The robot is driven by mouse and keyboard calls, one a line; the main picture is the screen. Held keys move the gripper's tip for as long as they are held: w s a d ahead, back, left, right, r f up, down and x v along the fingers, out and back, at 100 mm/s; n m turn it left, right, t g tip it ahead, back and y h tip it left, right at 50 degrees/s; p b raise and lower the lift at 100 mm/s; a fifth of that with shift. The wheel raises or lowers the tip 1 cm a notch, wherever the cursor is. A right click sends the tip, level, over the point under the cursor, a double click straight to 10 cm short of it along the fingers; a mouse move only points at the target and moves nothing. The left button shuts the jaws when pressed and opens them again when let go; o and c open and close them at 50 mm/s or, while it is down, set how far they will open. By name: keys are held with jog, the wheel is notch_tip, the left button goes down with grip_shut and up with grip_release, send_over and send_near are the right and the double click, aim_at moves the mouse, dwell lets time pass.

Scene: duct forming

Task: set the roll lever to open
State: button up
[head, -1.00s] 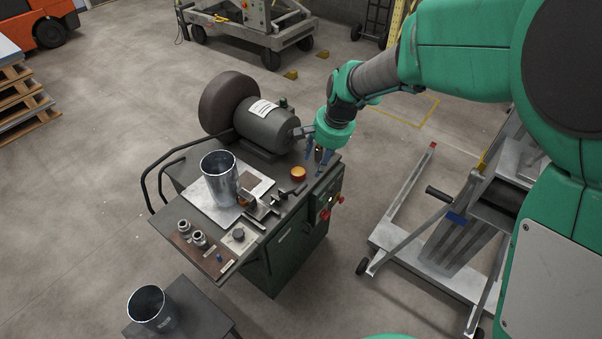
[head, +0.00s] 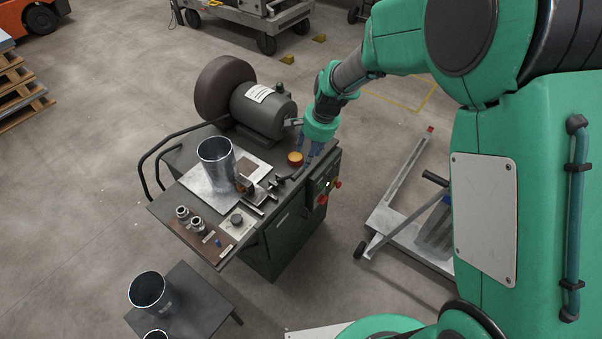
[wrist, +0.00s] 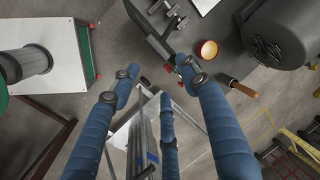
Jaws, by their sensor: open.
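My gripper (head: 315,152) has blue fingers pointing down over the right end of the forming machine (head: 285,235). In the wrist view the fingers (wrist: 157,72) are spread wide with nothing between them. A short lever with a brown grip (wrist: 243,90) lies just right of the right finger in the wrist view, apart from it; it may be the roll lever. In the head view I cannot make out this grip beside my fingers. An amber dome (head: 295,158) sits close to the gripper and also shows in the wrist view (wrist: 208,49). No lever label is readable.
A motor (head: 262,110) with a large dark wheel stands behind. A metal duct (head: 216,166) stands on the machine's plate. Red knobs (head: 323,200) stick out from its right face. A grey wheeled frame (head: 390,222) stands right on the floor. Another duct (head: 150,292) is on a low table.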

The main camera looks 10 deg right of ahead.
aim_at(302, 172)
jog(key=b+x, duration=0.2)
jog(key=x, duration=1.1)
jog(key=shift+f, duration=0.1)
jog(key=shift+c, duration=0.6)
jog(key=shift+s, duration=0.1)
grip_shut()
